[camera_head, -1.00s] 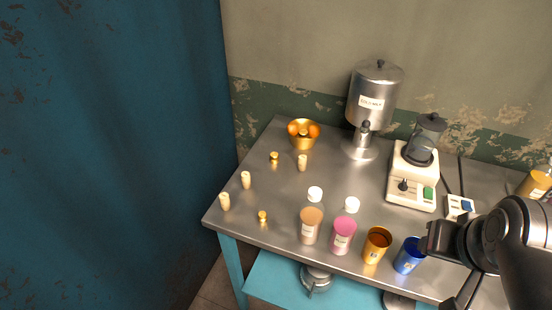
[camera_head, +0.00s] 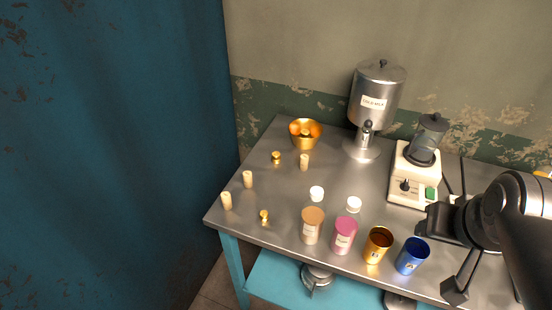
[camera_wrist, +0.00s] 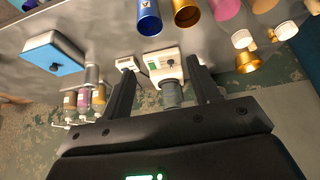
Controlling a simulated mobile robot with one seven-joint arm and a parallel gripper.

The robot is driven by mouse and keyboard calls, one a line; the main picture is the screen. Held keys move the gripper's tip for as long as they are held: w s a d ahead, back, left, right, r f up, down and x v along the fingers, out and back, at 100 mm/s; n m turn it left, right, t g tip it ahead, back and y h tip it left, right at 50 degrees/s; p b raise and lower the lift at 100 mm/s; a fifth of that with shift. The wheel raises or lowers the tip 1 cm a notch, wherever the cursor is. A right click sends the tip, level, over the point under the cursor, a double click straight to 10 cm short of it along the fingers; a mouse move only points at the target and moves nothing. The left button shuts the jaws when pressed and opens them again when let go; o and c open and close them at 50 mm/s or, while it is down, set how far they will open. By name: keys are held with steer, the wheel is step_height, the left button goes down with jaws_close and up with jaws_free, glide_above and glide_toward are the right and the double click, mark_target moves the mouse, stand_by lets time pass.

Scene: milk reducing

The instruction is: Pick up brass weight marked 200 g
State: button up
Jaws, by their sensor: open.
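Two small brass weights stand on the steel table in the head view: one (camera_head: 276,157) near the back left, in front of the brass bowl, and one (camera_head: 264,215) near the front left edge. A brass shape (camera_head: 305,131) also shows in the bowl. I cannot read any markings, so I cannot tell which is the 200 g weight. My gripper (camera_head: 447,256) is at the right of the table, well away from the weights. It is open and empty; its spread fingers also show in the wrist view (camera_wrist: 160,68).
The brass bowl (camera_head: 304,142), steel dispenser (camera_head: 375,95) and blender (camera_head: 412,178) stand at the back. Several cork-like pieces are at left. Tan (camera_head: 312,226), pink (camera_head: 344,236), brass (camera_head: 377,246) and blue (camera_head: 411,257) cups line the front. The left-middle tabletop has free room.

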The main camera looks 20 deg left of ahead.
steer(key=w+a+r+n, duration=0.2)
steer(key=w+a, duration=0.6)
steer(key=w, duration=0.5)
steer(key=n+g+y, duration=0.2)
steer(key=n, duration=0.3)
glide_above(276, 155)
steer(key=s+d, duration=0.2)
steer(key=f, duration=2)
steer(key=shift+w+a+f, duration=0.2)
steer(key=shift+a+f, duration=0.05)
steer(key=shift+f, duration=0.05)
steer(key=shift+x, duration=3.05)
steer(key=shift+s+a, duration=0.15)
steer(key=c, duration=1.2)
steer(key=shift+y, duration=0.3)
